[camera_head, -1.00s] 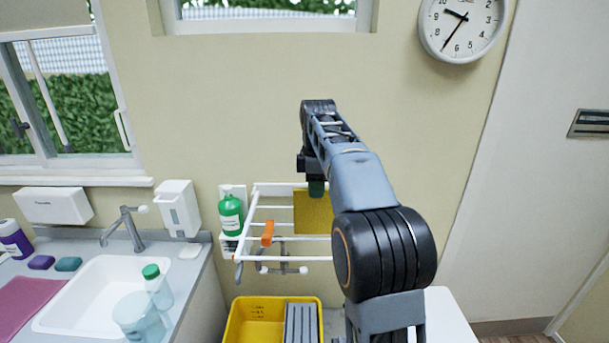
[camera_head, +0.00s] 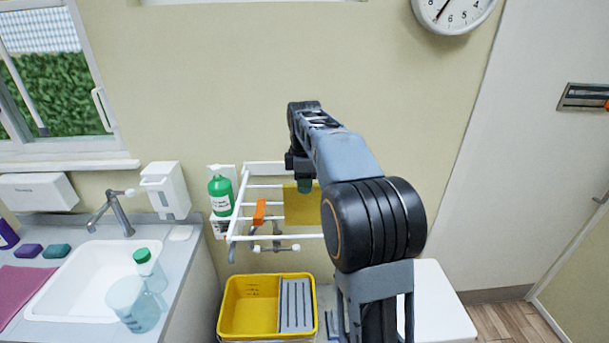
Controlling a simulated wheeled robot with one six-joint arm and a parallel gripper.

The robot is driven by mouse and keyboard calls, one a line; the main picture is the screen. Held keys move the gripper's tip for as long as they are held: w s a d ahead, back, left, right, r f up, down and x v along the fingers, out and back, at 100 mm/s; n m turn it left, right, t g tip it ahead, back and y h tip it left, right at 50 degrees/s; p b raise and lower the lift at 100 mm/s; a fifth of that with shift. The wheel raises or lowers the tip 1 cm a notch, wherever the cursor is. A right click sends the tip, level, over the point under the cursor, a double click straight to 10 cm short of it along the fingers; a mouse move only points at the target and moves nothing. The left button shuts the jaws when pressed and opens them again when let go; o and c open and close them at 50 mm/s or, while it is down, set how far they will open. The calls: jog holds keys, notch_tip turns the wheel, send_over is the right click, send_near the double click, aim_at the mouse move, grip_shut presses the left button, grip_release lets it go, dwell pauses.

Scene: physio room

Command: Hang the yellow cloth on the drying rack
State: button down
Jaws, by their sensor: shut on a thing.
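The yellow cloth (camera_head: 302,208) hangs below my gripper (camera_head: 304,184), at the white drying rack (camera_head: 268,187) on the wall. My gripper is shut on the cloth near its upper edge. The cloth overlaps the right part of the rack's bars in the picture; I cannot tell whether it lies over a bar or hangs in front of them. My arm hides the right end of the rack. An orange item (camera_head: 259,212) hangs on the rack to the left of the cloth.
A green bottle (camera_head: 221,195) stands in a wall holder at the rack's left end. A yellow tub (camera_head: 249,306) with a grey divided part is below the rack.

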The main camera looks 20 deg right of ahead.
send_over(304, 216)
jog(key=shift+w+d+f, duration=0.15)
jog(key=shift+w+f, duration=0.05)
jog(key=shift+f, duration=1.25)
jog(key=shift+w+d+f, duration=0.1)
jog(key=shift+w+f, duration=0.05)
jog(key=shift+f, duration=1.3)
jog(key=shift+f+b, duration=1.5)
jog(key=shift+f, duration=0.7)
jog(key=c, duration=1)
grip_release()
jog(key=shift+r+p, duration=1.65)
jog(key=shift+r, duration=2.85)
